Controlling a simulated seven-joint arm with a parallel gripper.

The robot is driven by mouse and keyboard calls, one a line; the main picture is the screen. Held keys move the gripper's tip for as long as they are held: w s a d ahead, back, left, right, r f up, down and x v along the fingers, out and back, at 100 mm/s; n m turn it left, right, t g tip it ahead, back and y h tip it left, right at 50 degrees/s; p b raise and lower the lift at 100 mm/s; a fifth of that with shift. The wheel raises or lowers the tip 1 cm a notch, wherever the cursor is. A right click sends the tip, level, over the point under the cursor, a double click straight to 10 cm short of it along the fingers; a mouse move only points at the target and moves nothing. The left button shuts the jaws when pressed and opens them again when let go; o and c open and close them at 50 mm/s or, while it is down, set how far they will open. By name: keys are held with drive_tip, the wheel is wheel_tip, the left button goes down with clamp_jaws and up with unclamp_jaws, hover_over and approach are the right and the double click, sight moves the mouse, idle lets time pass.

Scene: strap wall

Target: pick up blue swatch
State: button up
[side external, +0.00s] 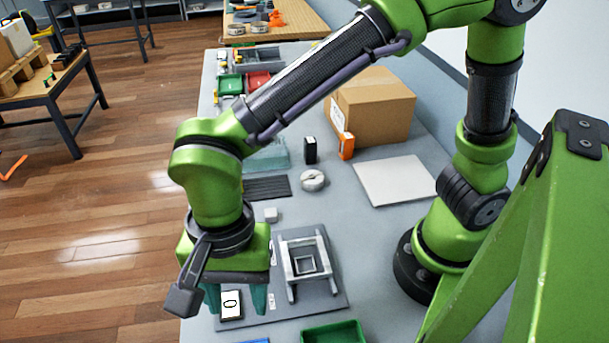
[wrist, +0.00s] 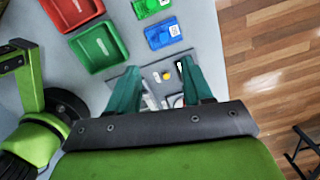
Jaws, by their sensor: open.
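The blue swatch (wrist: 163,34) is a small blue block with a white label, lying on the grey table in the wrist view. In the side external view only a thin blue edge (side external: 256,341), probably the same swatch, shows at the bottom of the picture. My gripper (wrist: 160,72) is open, its two teal fingers apart with nothing held between them. The blue swatch lies a little beyond the fingertips in the wrist view, apart from them. In the side external view my gripper (side external: 236,303) points down over the left edge of a grey board.
A green swatch (wrist: 146,7) lies beside the blue one. A red tray (wrist: 72,9) and a green tray (wrist: 98,47) are to their left. The grey board (side external: 325,300) carries a metal frame (side external: 303,264) and a white card (side external: 231,305). A cardboard box (side external: 375,108) stands farther back.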

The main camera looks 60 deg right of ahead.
drive_tip(key=f, duration=0.6)
drive_tip(key=a+f, duration=0.1)
drive_tip(key=f, duration=0.2)
drive_tip(key=shift+s, duration=0.25)
drive_tip(key=shift+w+a+f, duration=0.1)
drive_tip(key=shift+f, duration=1.25)
drive_tip(key=shift+w+a+f, duration=0.1)
drive_tip(key=shift+f, duration=1.25)
drive_tip(key=shift+c, duration=0.3)
clamp_jaws()
